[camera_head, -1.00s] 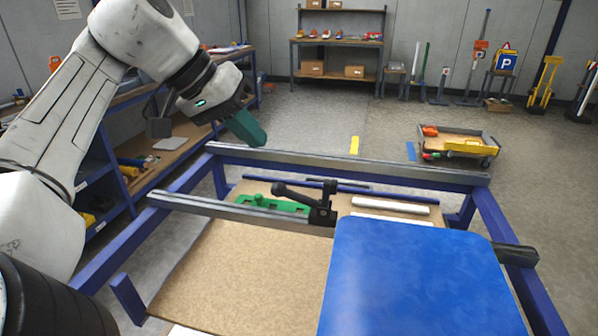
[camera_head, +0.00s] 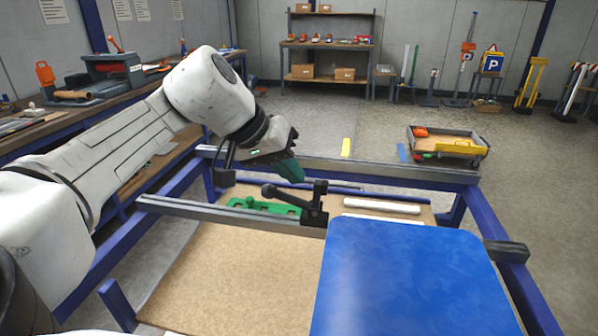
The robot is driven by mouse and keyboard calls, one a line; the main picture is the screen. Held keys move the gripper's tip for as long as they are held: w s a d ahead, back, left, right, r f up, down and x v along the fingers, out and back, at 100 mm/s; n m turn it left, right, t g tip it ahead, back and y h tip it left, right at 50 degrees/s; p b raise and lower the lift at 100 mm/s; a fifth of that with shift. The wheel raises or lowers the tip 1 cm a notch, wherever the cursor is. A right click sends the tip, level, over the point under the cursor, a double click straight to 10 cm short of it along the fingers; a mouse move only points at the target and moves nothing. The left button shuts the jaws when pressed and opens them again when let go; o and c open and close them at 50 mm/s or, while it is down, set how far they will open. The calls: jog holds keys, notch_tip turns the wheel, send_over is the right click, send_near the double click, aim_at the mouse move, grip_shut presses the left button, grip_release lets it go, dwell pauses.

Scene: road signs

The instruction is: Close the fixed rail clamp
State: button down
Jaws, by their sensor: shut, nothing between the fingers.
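The fixed rail clamp (camera_head: 315,208) is black and sits on the front grey rail (camera_head: 230,214), at the upper left edge of the blue sign panel (camera_head: 405,275). Its lever with a round black knob points left and slightly up from the clamp body. My gripper (camera_head: 296,174) is dark green and shut, with nothing in it. In the picture it is just above the lever and a little left of the clamp's upright post, apart from the clamp as far as I can tell. My wrist hides part of the rear rail.
The blue frame has a rear grey rail (camera_head: 400,170) and a lower board (camera_head: 240,265). A green holder (camera_head: 262,206) and a white tube (camera_head: 382,206) lie on the shelf between the rails. A cart (camera_head: 447,146) stands behind at right. A workbench runs along the left.

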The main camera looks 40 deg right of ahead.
jog(key=shift+s+d, duration=0.4)
jog(key=shift+s, duration=0.2)
jog(key=shift+d, duration=0.1)
jog(key=shift+s+r+t+p, duration=0.15)
jog(key=shift+t+p, duration=0.15)
jog(key=shift+p, duration=0.15)
